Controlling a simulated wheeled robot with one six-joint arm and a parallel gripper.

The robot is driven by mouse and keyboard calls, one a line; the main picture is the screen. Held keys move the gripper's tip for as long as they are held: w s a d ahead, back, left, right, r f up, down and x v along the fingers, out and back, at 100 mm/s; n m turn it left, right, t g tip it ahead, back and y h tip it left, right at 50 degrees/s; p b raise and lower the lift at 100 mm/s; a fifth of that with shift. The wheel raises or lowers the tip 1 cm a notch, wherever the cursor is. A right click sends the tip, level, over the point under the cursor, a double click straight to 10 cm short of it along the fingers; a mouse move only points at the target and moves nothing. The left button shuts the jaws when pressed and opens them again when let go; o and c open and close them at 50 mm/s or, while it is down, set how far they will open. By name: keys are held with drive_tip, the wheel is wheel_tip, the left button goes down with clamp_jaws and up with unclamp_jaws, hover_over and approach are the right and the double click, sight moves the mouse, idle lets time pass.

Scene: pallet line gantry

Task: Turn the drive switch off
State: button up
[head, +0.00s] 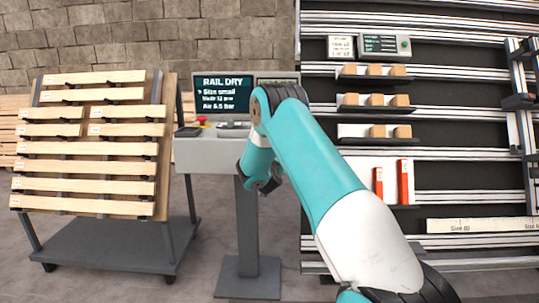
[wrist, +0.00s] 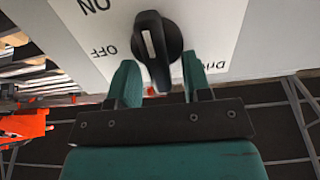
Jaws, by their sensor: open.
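The drive switch (wrist: 158,45) is a black rotary knob with a white mark, on a pale panel (wrist: 225,25) in the wrist view. Upside-down "ON" and "OFF" labels stand to its left, and a cut-off "Dri..." label to its right. The white mark runs nearly up and down in the picture; I cannot tell for sure which label it points to. My gripper (wrist: 160,72) is open, with one teal finger on each side of the knob's lower end. I cannot tell whether either finger touches it. In the head view my arm hides the switch.
A grey console (head: 205,152) on a post carries a screen (head: 222,90) and a red button (head: 202,120). A rack of wooden rails (head: 85,165) stands at left. At right, a dark gantry wall holds shelves with wooden blocks (head: 375,100) and red-orange items (head: 405,182).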

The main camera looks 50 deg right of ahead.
drive_tip(key=shift+w+d, duration=0.2)
drive_tip(key=shift+d, duration=0.05)
clamp_jaws()
drive_tip(key=shift+a, duration=0.2)
drive_tip(key=shift+d, duration=0.1)
